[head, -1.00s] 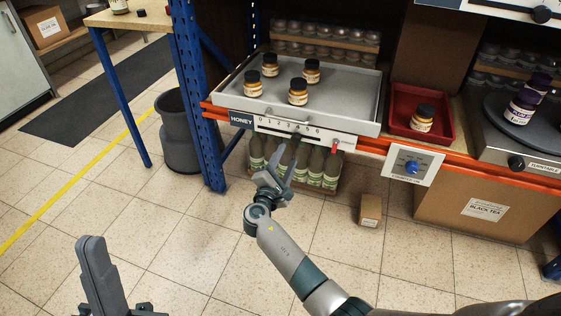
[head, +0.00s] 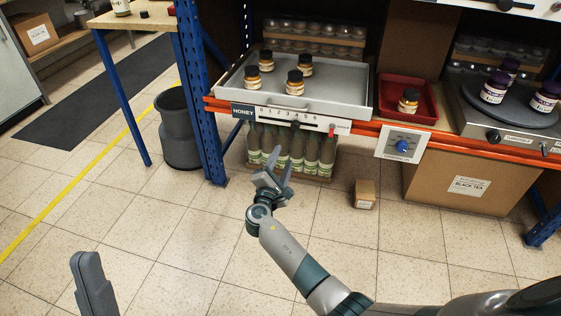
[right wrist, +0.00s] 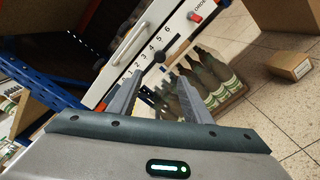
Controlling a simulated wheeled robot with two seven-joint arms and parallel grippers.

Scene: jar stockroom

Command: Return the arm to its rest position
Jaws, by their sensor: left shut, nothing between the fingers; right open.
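My right arm reaches in from the lower right. Its gripper (head: 281,168) is open and empty, over the floor in front of the shelf, below the honey tray (head: 340,104) in the picture. The right wrist view shows its two fingers (right wrist: 160,92) apart with nothing between them, with the numbered scale strip (right wrist: 152,58) behind. My left gripper (head: 88,262) is at the lower left edge of the head view, fingers together and empty. Most of the left arm is out of view.
Purple-lidded jars (head: 494,88) stand on the turntable (head: 519,116). Bottles (head: 311,158) and a small box (head: 365,194) are below. The floor (head: 170,240) is largely clear.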

